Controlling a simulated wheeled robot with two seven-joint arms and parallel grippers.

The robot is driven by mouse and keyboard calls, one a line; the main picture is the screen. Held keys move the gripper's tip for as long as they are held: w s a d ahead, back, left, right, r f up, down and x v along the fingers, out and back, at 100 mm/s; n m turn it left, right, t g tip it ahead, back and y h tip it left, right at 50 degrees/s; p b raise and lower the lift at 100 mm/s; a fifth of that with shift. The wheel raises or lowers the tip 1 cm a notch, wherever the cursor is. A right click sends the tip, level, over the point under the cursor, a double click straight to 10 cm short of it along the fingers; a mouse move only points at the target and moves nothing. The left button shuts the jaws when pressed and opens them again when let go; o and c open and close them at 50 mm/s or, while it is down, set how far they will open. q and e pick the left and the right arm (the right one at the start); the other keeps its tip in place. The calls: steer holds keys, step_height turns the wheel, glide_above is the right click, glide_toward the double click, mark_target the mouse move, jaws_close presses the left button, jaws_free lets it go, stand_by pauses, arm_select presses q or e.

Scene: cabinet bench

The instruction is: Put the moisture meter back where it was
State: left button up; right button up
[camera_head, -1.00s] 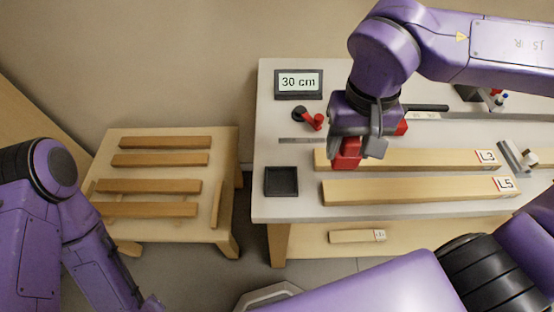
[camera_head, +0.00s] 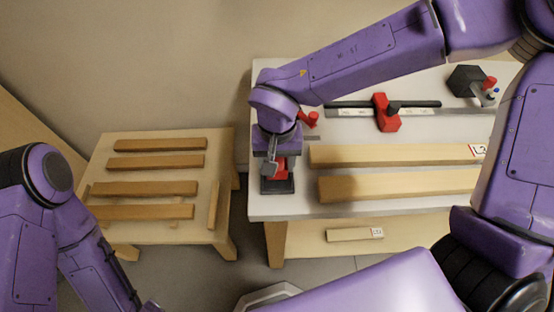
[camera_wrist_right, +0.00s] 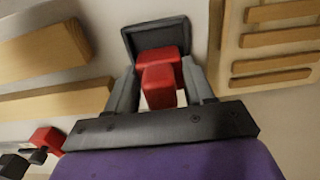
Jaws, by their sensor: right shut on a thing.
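The red moisture meter (camera_wrist_right: 162,78) is between the fingers of my right gripper (camera_wrist_right: 163,92), which is shut on it. In the head view the meter (camera_head: 281,173) is partly hidden by my right gripper (camera_head: 278,165). Below it is the black square tray (camera_head: 278,186) at the bench's front left corner; in the wrist view the tray's rim (camera_wrist_right: 153,25) shows past the meter. I cannot tell whether the meter touches the tray floor. My left arm is at the left edge of the head view; its gripper is not clearly visible.
Two long boards (camera_head: 390,155) (camera_head: 395,184) lie on the bench right of the tray. A red clamp piece (camera_head: 386,112) sits on a rail behind them. A slatted wooden stand (camera_head: 150,226) is left of the bench, across a gap. A short board (camera_head: 350,234) lies on the lower shelf.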

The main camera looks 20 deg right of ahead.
steer(key=shift+s, duration=0.2)
steer(key=shift+f, duration=0.2)
steer(key=o, duration=1.2)
steer(key=shift+w+f, duration=0.1)
steer(key=shift+f, duration=0.05)
steer(key=shift+c, duration=0.2)
step_height(320, 180, up, 13)
steer(key=shift+p, duration=0.35)
